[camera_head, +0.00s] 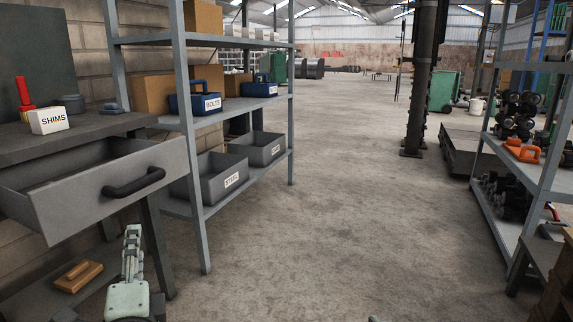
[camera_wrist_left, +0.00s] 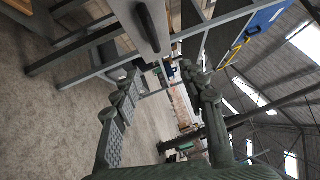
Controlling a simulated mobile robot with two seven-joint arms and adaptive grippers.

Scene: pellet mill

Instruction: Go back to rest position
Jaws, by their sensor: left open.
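My left gripper (camera_head: 133,236) is low at the left of the head view, in front of and below the open drawer (camera_head: 95,190) of the workbench. It points forward and holds nothing. In the left wrist view its two fingers (camera_wrist_left: 166,78) stand wide apart with only air between them. The drawer's dark handle (camera_head: 134,183) is above and apart from the gripper. The handle also shows in the left wrist view (camera_wrist_left: 149,28). My right gripper cannot be made out; only a tiny grey sliver shows at the bottom edge of the head view.
A white SHIMS box (camera_head: 49,121) stands on the workbench (camera_head: 75,139). A grey shelf rack (camera_head: 198,215) with bins stands right beside it. A wooden-brown block (camera_head: 79,276) lies below the drawer. Another rack (camera_head: 500,225) stands at right. The floor (camera_head: 330,220) between is clear.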

